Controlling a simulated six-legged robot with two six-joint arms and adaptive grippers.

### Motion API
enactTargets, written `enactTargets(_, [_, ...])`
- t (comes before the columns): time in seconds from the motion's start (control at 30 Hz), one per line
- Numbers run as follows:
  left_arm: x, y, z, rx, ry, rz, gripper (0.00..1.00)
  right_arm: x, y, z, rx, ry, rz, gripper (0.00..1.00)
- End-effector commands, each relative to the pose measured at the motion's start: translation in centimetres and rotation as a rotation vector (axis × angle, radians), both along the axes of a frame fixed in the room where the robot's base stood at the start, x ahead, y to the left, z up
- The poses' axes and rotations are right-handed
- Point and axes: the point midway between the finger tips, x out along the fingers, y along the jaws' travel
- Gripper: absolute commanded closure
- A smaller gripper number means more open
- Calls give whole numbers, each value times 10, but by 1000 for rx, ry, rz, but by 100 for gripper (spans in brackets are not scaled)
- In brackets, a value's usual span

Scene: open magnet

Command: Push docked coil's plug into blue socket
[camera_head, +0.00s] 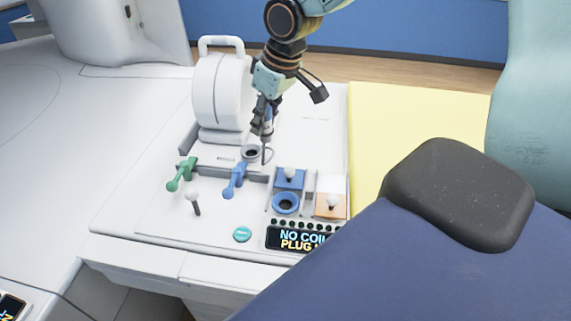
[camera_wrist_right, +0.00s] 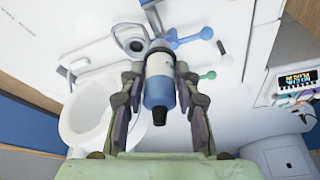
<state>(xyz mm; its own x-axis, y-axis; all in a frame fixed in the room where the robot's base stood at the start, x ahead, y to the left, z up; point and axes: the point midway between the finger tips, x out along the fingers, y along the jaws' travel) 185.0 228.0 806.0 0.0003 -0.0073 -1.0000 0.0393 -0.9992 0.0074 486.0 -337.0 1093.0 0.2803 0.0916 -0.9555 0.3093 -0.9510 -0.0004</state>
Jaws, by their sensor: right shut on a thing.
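My right gripper (camera_head: 264,119) points down over the white console, beside the docked coil. In the right wrist view my right gripper (camera_wrist_right: 158,76) is shut on the plug (camera_wrist_right: 160,66), a blue and white cylinder with a dark end. The docked coil (camera_head: 209,92) is a white ring with a handle on top, upright in its dock; it also shows in the right wrist view (camera_wrist_right: 72,130). The blue socket (camera_head: 286,203) is a round ring on the console panel, to the right of and nearer than the plug, apart from it. My left gripper is not in view.
A grey ring holder (camera_head: 251,153) sits just below my right gripper. A green lever (camera_head: 181,174) and a blue lever (camera_head: 235,180) stand in front. Blue (camera_head: 289,178) and orange (camera_head: 331,205) switch plates flank the socket. The display (camera_head: 298,239) partly reads "NO COIL". A dark cushion (camera_head: 458,195) is right.

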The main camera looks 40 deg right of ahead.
Motion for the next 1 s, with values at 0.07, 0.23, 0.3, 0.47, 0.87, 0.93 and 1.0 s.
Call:
enactTargets(0.07, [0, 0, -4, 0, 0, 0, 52, -7, 2, -1, 2, -2, 2, 100])
enactTargets(0.23, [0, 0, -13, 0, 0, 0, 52, -21, 5, -1, 3, -3, 1, 100])
enactTargets(0.3, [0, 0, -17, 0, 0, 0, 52, -27, 7, -2, 2, -2, 2, 100])
enactTargets(0.47, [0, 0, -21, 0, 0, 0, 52, -40, 10, -1, 3, -1, 1, 100])
enactTargets(0.87, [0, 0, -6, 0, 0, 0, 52, -72, 16, 2, 3, 6, 1, 100])
enactTargets(0.93, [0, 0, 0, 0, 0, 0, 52, -77, 17, 2, 2, 7, 2, 100])
enactTargets(1.0, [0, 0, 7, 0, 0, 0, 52, -81, 18, 2, 2, 8, 2, 100])
